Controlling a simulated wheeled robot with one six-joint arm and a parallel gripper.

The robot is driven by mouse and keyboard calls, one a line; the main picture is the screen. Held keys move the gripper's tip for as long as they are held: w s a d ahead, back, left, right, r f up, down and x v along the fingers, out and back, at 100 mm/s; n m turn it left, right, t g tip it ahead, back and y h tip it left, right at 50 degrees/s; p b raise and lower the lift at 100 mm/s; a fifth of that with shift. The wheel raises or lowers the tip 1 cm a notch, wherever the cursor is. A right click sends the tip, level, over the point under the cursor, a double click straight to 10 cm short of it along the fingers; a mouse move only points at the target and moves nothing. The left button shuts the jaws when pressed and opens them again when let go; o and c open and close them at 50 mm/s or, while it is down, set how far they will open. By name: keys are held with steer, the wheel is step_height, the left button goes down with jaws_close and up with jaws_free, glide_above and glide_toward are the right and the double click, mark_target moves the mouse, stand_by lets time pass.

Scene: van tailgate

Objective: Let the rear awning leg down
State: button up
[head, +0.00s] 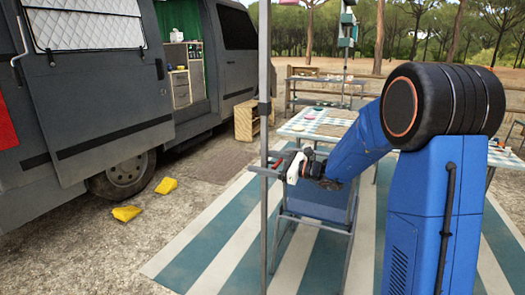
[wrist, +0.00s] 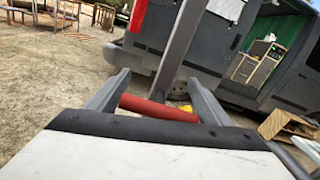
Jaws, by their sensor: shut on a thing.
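The awning leg (head: 264,60) is a grey upright pole left of my arm in the head view. It runs out of the picture at top and bottom, so its foot is hidden. In the wrist view the pole (wrist: 181,45) rises just beyond the fingers. A red bar-like handle (wrist: 160,107) sits at the pole and lies across between the fingers. My gripper (wrist: 158,80) is shut on this red handle. In the head view my gripper (head: 282,166) is at the pole, around its middle height in the picture.
The grey van (head: 100,95) stands at the left with its side door open. Yellow wheel chocks (head: 126,213) lie on the gravel. A wooden crate (head: 248,120) is by the van.

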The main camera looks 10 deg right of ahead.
steer(key=o, duration=1.5)
steer(key=v, duration=1.7)
steer(key=shift+s+d, duration=0.1)
steer(key=shift+d, duration=0.1)
